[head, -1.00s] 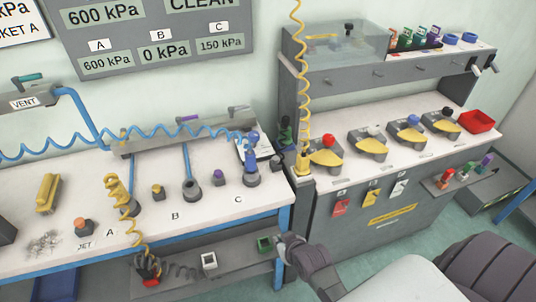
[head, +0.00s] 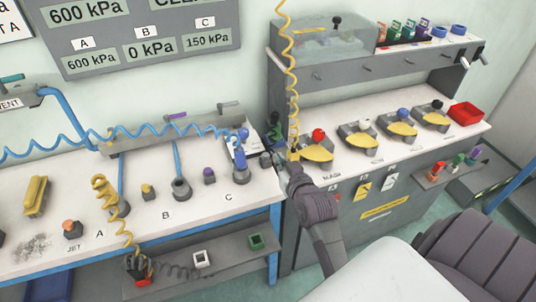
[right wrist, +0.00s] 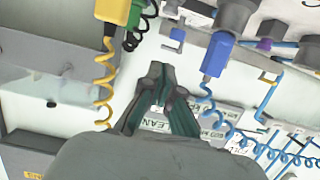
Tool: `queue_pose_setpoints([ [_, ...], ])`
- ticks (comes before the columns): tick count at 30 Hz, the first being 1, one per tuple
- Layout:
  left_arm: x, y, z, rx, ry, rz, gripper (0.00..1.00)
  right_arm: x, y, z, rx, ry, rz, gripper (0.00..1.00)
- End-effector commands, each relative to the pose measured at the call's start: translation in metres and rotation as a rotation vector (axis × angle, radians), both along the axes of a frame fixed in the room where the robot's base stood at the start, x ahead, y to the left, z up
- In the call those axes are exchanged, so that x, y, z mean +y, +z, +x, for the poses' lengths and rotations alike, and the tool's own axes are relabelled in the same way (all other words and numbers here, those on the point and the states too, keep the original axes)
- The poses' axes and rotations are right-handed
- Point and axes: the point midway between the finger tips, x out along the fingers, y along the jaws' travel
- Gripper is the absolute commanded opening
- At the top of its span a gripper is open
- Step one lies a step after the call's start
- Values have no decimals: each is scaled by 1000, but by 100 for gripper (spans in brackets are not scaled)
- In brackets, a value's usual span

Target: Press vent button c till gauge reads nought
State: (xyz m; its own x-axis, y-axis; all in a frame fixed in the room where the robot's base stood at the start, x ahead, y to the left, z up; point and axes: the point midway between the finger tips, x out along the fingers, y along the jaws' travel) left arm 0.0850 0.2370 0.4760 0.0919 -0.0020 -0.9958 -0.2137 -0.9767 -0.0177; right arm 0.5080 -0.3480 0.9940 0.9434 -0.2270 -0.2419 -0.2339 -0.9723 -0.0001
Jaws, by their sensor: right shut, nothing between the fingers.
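The wall panel reads 150 kPa under label C (head: 205,38), 600 kPa under A and 0 kPa under B. On the white bench a blue coiled-hose tool (head: 240,152) stands upright in the grey port by label C. A small purple-topped button (head: 209,176) sits between ports B and C; I cannot read a name on it. My right gripper (head: 295,166) is shut and empty, right of port C, its tips overlapping the hanging yellow coil's lower end. The right wrist view shows its closed fingers (right wrist: 160,85) apart from the blue tool (right wrist: 217,57). My left gripper is not in view.
The yellow coiled hose (head: 290,85) hangs beside my right gripper. A yellow-topped button (head: 148,192) and an orange-topped one (head: 72,229) stand farther left.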

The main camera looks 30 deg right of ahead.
Motion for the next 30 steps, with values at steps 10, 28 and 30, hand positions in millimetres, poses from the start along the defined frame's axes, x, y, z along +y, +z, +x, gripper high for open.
queue_pose_setpoints([
  [10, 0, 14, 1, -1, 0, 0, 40, -15, -13, 64, -1, 0, 2, 0],
  [28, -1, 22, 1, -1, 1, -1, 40, -22, -63, 88, 0, 0, 0, 0],
  [30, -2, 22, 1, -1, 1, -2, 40, -21, -63, 88, 0, 0, 0, 0],
])
